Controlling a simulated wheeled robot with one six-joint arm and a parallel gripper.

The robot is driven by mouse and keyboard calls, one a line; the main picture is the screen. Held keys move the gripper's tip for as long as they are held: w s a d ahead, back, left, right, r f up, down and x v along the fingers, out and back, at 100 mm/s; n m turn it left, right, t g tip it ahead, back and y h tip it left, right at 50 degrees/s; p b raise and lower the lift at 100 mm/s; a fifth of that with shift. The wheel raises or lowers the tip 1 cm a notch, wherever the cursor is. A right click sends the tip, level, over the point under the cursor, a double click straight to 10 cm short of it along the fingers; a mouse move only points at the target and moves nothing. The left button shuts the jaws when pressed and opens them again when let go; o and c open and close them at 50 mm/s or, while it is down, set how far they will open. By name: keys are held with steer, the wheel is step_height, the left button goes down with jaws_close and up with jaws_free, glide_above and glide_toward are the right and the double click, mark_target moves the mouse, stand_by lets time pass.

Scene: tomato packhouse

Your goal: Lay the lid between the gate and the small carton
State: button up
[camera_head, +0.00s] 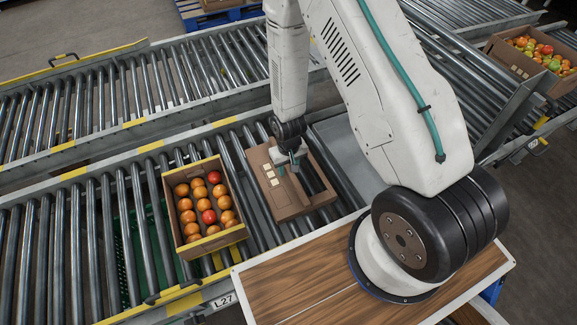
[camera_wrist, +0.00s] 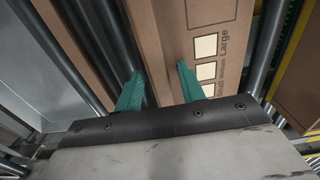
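A brown cardboard piece (camera_head: 290,208), which looks like the lid, lies on the near roller conveyor. It has pale label squares and a long opening showing dark rollers. In the wrist view its labelled face (camera_wrist: 229,22) reads "Small Medium Large". My gripper (camera_head: 288,165) is down over it. In the wrist view the two green fingers (camera_wrist: 158,85) stand apart, with a cardboard edge between them; contact is unclear. An open carton of red and orange tomatoes (camera_head: 163,200) stands to the left of the lid. I cannot tell which part is the gate.
A wooden-topped bench (camera_head: 310,280) is in front. A second roller conveyor (camera_head: 150,85) runs behind. A crate of mixed tomatoes (camera_head: 520,65) stands at the far right. Bare rollers (camera_head: 75,250) lie left of the tomato carton; a narrow strip of rollers separates it from the lid.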

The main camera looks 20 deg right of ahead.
step_height(320, 180, up, 13)
step_height(320, 180, up, 13)
glide_above(288, 168)
steer(key=s+d, duration=0.1)
steer(key=s+d+r+t, duration=0.1)
steer(key=s+d+r, duration=0.1)
steer(key=s+r, duration=1.9)
steer(key=shift+d+r, duration=0.15)
steer(key=shift+r, duration=0.8)
